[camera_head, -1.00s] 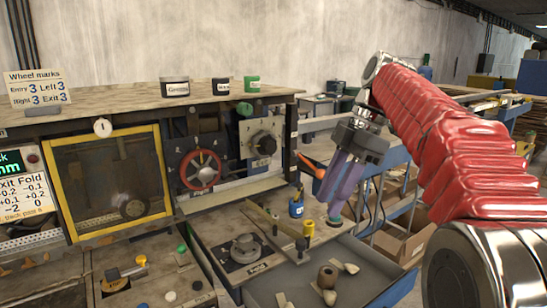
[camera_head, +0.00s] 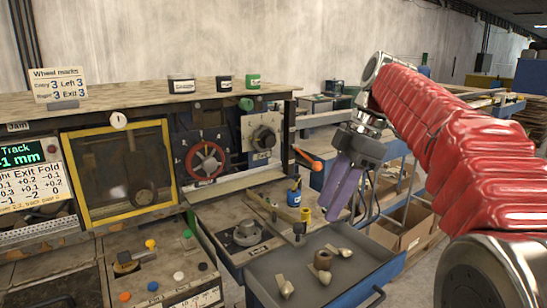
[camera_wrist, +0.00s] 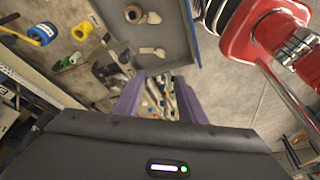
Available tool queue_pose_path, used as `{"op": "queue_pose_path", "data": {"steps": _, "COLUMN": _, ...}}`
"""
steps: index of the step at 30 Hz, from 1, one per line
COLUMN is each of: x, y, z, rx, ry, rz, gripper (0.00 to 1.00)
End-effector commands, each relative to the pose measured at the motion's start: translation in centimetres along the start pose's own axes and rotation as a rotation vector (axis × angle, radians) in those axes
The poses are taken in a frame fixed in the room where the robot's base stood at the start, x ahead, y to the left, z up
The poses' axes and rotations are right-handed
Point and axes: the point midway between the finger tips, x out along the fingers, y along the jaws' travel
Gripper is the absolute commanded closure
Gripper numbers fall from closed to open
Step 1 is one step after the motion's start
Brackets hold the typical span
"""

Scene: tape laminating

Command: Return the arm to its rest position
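My arm reaches in from the right of the head view, its red-sleeved link raised and bent down at the wrist. My gripper (camera_head: 345,212) has two purple fingers pointing down, above the right end of the bench by the grey tray. In the wrist view the fingers (camera_wrist: 158,108) stand apart. Small parts show far below through the gap, and I see nothing held.
The grey tray (camera_head: 262,272) holds several small tan parts. A blue pot (camera_head: 294,197) and a yellow piece (camera_head: 305,214) stand behind it. The machine's yellow-framed window (camera_head: 117,172) and red handwheel (camera_head: 205,160) are left. Cartons (camera_head: 415,236) lie on shelving at right.

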Motion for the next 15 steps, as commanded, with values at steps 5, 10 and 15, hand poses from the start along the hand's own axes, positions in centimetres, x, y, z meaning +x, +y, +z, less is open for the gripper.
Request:
{"op": "queue_pose_path", "data": {"steps": 5, "x": 0.4, "y": -1.1, "z": 0.1, "rx": 0.096, "ry": -0.021, "rz": 0.028, "gripper": 0.63}}
{"op": "queue_pose_path", "data": {"steps": 10, "x": 1.1, "y": -2.6, "z": 0.3, "rx": 0.228, "ry": -0.044, "rz": 0.071, "gripper": 0.63}}
{"op": "queue_pose_path", "data": {"steps": 15, "x": 2.5, "y": -5.0, "z": 0.8, "rx": 0.422, "ry": -0.072, "rz": 0.143, "gripper": 0.63}}
